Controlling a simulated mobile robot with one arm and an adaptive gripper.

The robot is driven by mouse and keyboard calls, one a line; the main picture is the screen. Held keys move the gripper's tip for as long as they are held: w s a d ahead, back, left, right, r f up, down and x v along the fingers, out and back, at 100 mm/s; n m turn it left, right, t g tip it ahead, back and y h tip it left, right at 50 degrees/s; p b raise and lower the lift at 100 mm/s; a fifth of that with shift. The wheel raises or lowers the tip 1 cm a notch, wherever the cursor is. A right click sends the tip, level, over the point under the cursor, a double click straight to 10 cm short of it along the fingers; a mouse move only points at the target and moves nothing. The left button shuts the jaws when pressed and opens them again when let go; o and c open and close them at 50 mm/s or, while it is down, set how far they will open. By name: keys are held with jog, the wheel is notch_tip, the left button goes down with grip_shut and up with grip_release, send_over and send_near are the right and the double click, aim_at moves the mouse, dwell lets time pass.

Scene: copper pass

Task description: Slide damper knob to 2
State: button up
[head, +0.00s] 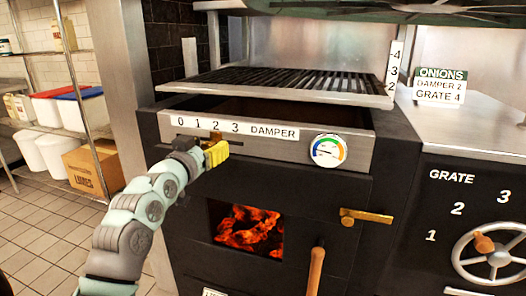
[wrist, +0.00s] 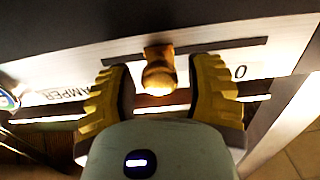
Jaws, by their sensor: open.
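The brass damper knob (wrist: 158,72) sticks out of a dark slot in the wrist view. It lies between the two yellow fingers of my gripper (wrist: 160,95), with a gap on each side. In the head view my gripper (head: 210,155) is at the front panel, just below the damper scale (head: 250,130) marked 0 to 3. A bit of the knob (head: 216,136) shows there, roughly below the 2. The fingers partly cover it, so exact alignment is hard to tell.
A round gauge (head: 328,150) sits right of the scale. Below are a firebox window (head: 250,230) with glowing coals, a brass latch (head: 366,216) and a wooden handle (head: 316,270). A grill rack (head: 290,84) is above. A sign (head: 440,86) reads "ONIONS, DAMPER 2, GRATE 4". The grate wheel (head: 492,250) is at right.

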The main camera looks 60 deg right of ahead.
jog(key=shift+o, duration=0.6)
jog(key=shift+a, duration=0.15)
jog(key=v, duration=1.1)
jog(key=shift+a, duration=0.4)
jog(key=shift+s+r, duration=0.15)
